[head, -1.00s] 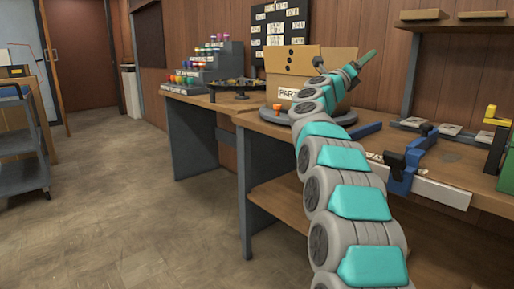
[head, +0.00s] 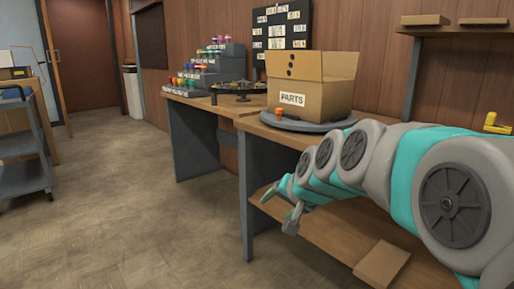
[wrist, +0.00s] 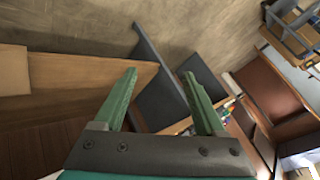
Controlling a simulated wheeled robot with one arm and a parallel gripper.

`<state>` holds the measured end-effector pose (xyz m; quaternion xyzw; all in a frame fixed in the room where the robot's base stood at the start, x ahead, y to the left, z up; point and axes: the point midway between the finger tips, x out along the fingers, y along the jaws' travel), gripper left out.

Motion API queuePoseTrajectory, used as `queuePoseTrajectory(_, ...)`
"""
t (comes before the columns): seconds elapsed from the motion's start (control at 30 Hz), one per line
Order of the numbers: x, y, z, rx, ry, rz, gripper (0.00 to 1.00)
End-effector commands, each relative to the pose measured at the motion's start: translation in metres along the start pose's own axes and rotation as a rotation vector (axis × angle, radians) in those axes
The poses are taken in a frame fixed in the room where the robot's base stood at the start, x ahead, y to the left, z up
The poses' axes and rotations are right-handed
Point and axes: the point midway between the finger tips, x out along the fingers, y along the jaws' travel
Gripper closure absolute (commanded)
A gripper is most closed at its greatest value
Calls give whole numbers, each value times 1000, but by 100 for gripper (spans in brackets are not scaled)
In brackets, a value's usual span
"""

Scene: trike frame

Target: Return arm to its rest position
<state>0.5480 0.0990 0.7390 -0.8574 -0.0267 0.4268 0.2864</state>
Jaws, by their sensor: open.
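My arm stretches from the right edge of the head view towards the middle, in front of the workbench. My gripper (head: 281,207) hangs at its end, beside the bench's lower shelf (head: 318,232) and below the bench top. In the wrist view my gripper (wrist: 160,100) shows two green fingers spread apart with nothing between them. The bench's wooden boards and grey legs show beyond the fingertips in that view.
A cardboard box labelled PARTS (head: 312,88) stands on a round grey turntable (head: 309,122) on the bench. A small block (head: 382,264) lies on the lower shelf. A grey cart (head: 22,150) stands at left. The floor (head: 120,210) between is clear.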

Motion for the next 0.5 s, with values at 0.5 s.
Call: queuePoseTrajectory(0.5,-112,197,248,-314,-648,423,27)
